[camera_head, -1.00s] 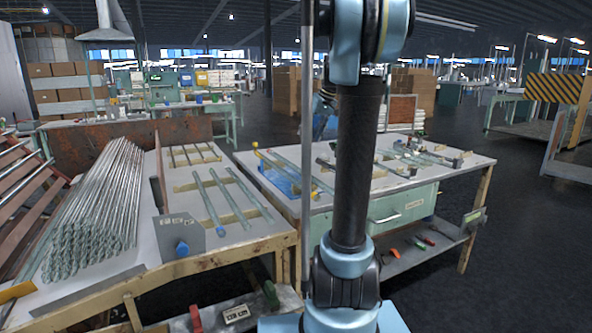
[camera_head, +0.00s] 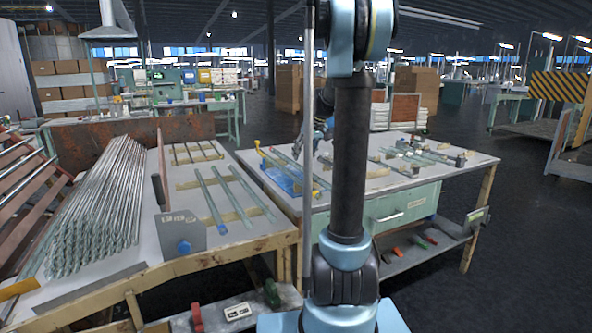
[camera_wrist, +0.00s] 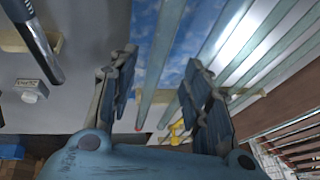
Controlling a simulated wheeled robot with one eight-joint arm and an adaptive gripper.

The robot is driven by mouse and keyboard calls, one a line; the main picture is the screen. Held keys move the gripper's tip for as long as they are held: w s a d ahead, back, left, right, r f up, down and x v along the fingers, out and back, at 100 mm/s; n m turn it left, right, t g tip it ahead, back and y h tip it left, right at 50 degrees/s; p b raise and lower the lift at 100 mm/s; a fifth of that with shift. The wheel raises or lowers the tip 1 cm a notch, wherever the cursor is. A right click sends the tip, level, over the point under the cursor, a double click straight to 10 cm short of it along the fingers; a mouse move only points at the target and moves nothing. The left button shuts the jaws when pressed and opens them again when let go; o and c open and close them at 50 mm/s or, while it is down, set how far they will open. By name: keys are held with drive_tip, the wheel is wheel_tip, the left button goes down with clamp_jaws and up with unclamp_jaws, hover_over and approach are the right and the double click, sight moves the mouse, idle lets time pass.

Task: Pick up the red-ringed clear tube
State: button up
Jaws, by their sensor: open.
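Several clear tubes lie side by side over a blue patch (camera_wrist: 205,22) in the wrist view. One clear tube (camera_wrist: 159,55) has a small red mark at its lower end, and it runs between my fingers in the picture. My gripper (camera_wrist: 163,62) is open, with one finger on each side of that tube and nothing held. I cannot tell how far above the tube the fingers are. In the head view the tubes (camera_head: 297,170) lie on the right-hand workbench (camera_head: 262,170); the red ring is too small to make out there, and my arm hides part of them.
Other clear tubes (camera_wrist: 240,45) lie close on the right in the wrist view. A yellow piece (camera_wrist: 178,132) sits near the tube ends. A dark rod (camera_wrist: 35,40) lies at the upper left. The left bench holds a large tube stack (camera_head: 100,200).

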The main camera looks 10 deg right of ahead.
sight(297, 166)
drive_tip(key=shift+x, duration=2.7)
drive_tip(key=shift+w+d, duration=0.1)
drive_tip(key=shift+d, duration=0.05)
clamp_jaws()
